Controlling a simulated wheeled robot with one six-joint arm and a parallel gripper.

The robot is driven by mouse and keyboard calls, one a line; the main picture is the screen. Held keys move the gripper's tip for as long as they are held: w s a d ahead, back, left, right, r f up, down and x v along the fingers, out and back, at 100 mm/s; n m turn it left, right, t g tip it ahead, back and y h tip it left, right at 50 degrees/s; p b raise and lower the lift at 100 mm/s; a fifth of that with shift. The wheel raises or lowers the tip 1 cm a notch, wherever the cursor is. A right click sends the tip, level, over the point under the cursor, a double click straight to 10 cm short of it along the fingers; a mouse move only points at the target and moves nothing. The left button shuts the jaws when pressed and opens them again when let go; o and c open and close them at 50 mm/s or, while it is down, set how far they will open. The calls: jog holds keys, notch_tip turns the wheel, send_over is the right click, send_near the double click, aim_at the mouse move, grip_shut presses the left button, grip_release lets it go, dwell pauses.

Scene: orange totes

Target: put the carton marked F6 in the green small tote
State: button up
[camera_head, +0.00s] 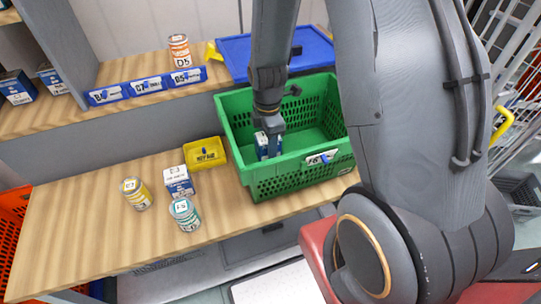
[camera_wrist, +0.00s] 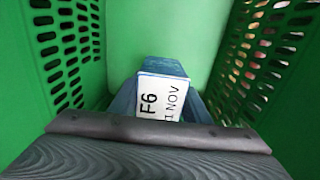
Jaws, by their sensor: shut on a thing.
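The green small tote (camera_head: 262,187) stands on the wooden bench in the head view, with a label on its front rim. Its perforated green wall (camera_wrist: 65,50) fills both sides of the wrist view. My gripper (camera_head: 272,142) reaches down inside the tote from above and is shut on the carton marked F6. The carton is blue and white (camera_head: 261,146); its white label with "F6" (camera_wrist: 160,98) faces up in the wrist view. The carton is between the tote's walls, below the rim. I cannot tell whether it touches the tote's floor.
A small yellow bin (camera_head: 205,154), a blue-white carton (camera_head: 175,181), a yellow can (camera_head: 136,194) and a teal can (camera_head: 185,214) stand left of the tote. The bench's front left is clear.

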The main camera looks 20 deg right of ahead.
jog(key=shift+f+p, duration=0.5)
jog(key=shift+f, duration=1.95)
jog(key=shift+f, duration=0.1)
jog(key=o, duration=1.3)
jog(key=shift+c, duration=0.2)
notch_tip(320, 180, up, 12)
jog(key=b, duration=0.2)
jog(key=shift+b, duration=0.35)
jog(key=shift+s+r+m, duration=0.15)
jog(key=shift+r+m, duration=0.1)
jog(key=shift+m, duration=0.05)
jog(key=s+r+m, duration=0.2)
jog(key=s+m, duration=0.1)
jog(key=m, duration=0.2)
jog(key=s+r+m+t, duration=0.1)
jog(key=s+r+m, duration=0.1)
jog(key=m, duration=0.4)
jog(key=s+r+m, duration=0.3)
jog(key=s+m, duration=0.1)
jog(key=m, duration=0.2)
jog(key=shift+a, duration=0.1)
